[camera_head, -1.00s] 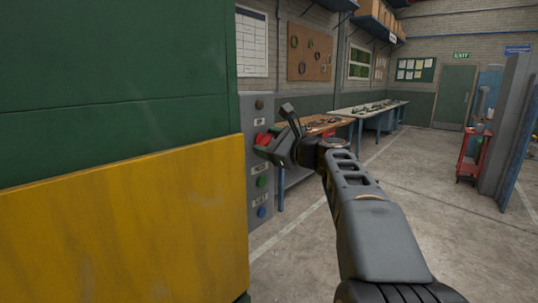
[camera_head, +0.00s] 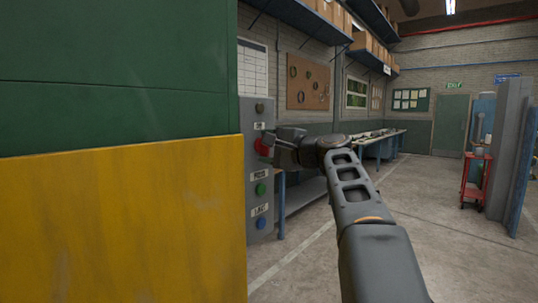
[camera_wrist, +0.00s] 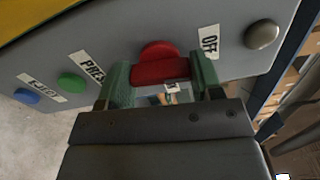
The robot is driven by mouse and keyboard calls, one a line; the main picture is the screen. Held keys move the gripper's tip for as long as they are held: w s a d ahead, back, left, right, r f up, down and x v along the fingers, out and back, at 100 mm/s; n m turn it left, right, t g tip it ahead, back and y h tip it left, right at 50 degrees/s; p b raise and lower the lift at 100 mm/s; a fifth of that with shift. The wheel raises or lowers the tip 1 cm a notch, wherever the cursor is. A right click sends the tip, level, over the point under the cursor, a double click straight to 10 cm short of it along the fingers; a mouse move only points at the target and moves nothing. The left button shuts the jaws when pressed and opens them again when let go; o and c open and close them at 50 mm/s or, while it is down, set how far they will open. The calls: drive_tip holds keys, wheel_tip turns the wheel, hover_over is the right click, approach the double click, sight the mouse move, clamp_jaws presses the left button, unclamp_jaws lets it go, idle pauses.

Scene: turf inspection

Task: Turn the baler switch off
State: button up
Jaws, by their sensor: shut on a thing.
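The baler switch is a red rotary knob (camera_head: 264,145) on a grey control panel (camera_head: 248,190) at the side of the green and yellow machine. It also shows in the wrist view (camera_wrist: 160,68), with an "OFF" label (camera_wrist: 208,42) on the panel beside it. My gripper (camera_head: 275,142) is at the panel, and in the wrist view its two green fingers (camera_wrist: 161,78) stand on either side of the red knob, shut on its handle. My fingers partly cover the knob in the head view.
Below the knob are a green button (camera_head: 261,189) and a blue button (camera_head: 261,223); a dark round knob (camera_head: 260,108) is above. The machine's yellow panel (camera_head: 120,220) fills the left. A workbench (camera_head: 375,145) stands behind. Floor at right is open, with a red cart (camera_head: 475,180) farther off.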

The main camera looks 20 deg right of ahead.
drive_tip(key=shift+n+b, duration=0.3)
drive_tip(key=shift+n, duration=0.3)
drive_tip(key=o, duration=0.9)
drive_tip(key=shift+n, duration=0.3)
drive_tip(key=b+v, duration=0.1)
drive_tip(key=v, duration=1.2)
drive_tip(key=shift+s+d, duration=0.1)
drive_tip(key=shift+s, duration=0.25)
